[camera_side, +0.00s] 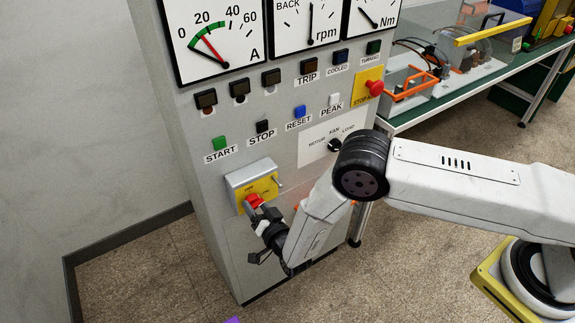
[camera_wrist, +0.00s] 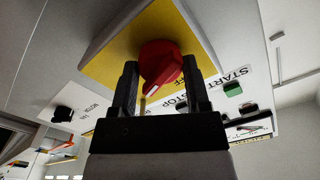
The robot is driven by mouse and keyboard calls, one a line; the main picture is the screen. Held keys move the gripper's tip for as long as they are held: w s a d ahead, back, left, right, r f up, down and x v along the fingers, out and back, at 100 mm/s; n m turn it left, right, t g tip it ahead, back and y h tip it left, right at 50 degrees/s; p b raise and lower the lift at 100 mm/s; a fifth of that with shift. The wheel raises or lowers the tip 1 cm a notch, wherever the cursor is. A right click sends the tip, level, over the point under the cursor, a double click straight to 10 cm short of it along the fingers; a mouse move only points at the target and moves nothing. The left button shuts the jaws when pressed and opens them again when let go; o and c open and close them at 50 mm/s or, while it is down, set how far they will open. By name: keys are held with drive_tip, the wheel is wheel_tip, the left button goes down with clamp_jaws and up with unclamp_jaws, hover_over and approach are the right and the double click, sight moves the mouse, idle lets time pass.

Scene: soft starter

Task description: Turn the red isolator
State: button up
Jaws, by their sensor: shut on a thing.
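The red isolator (camera_side: 254,201) is a knob on a yellow plate (camera_side: 265,188), fixed to a grey box low on the front of the cabinet. My gripper (camera_side: 259,212) reaches it from below right. In the wrist view the red isolator (camera_wrist: 160,62) sits between the two black fingers of my gripper (camera_wrist: 160,82), with one finger on each side. A pale mark shows on the knob's lower edge. The fingers cover part of its sides, and in the side view the gripper hides part of the plate.
Above are the green START button (camera_side: 219,143), the black STOP button (camera_side: 262,126) and a red emergency stop (camera_side: 375,87). A black selector knob (camera_side: 335,145) is near my arm. A bench (camera_side: 440,95) stands behind right.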

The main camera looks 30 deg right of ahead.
drive_tip(key=n, duration=1.4)
drive_tip(key=shift+d, duration=0.1)
idle(0.4)
drive_tip(key=o, duration=1.3)
drive_tip(key=shift+s, duration=0.1)
drive_tip(key=s, duration=0.7)
drive_tip(key=shift+s, duration=0.35)
